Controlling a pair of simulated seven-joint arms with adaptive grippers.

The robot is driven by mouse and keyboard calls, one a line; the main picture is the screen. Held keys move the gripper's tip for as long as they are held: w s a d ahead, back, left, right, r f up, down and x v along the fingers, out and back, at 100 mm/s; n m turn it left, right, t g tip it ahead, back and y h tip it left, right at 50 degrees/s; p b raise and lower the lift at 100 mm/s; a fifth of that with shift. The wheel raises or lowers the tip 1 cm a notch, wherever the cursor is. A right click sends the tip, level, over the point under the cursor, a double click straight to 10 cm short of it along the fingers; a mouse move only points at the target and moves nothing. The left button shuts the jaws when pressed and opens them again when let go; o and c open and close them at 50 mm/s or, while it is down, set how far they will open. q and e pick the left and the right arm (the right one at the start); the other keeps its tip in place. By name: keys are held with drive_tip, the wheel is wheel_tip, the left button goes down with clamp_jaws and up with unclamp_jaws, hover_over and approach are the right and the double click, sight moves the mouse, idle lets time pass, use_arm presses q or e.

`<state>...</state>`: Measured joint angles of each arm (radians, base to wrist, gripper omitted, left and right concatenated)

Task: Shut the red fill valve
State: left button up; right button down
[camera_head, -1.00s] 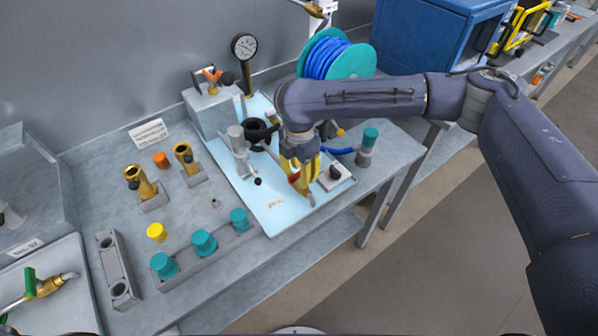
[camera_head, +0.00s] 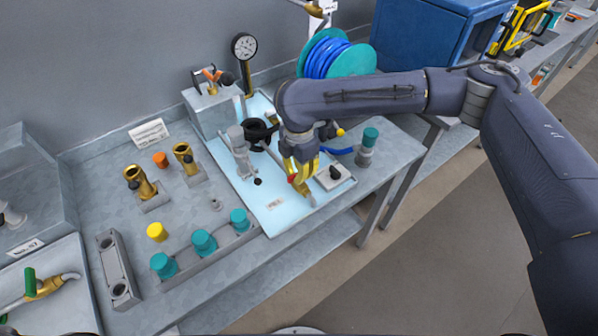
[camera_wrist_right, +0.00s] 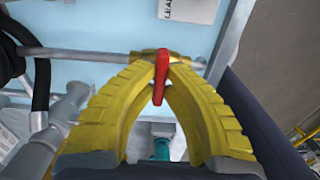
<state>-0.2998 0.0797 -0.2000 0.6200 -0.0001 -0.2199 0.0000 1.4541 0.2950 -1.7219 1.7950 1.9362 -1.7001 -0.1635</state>
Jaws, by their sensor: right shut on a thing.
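The red fill valve shows as a red lever handle (camera_wrist_right: 161,76) in the right wrist view, on a grey pipe (camera_wrist_right: 75,54) over the light blue panel. In the head view only a small bit of its red (camera_head: 292,178) shows beside the yellow fingers. My right gripper (camera_head: 307,193) is over the right part of the panel. In the right wrist view its yellow fingertips (camera_wrist_right: 161,58) close in on both sides of the red handle. The gripper hides most of the valve in the head view. My left gripper is in neither view.
A grey agitator-like fitting (camera_head: 242,150) and a black ring (camera_head: 258,130) stand left of my gripper. A grey block with a black knob (camera_head: 335,172) is close on the right. A teal-capped post (camera_head: 368,145) and blue hose reel (camera_head: 335,57) stand behind. Teal caps (camera_head: 204,243) line the front.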

drive_tip(key=c, duration=1.5)
unclamp_jaws()
drive_tip(key=shift+o, duration=0.2)
drive_tip(key=shift+r, duration=0.1)
wheel_tip(320, 180, up, 12)
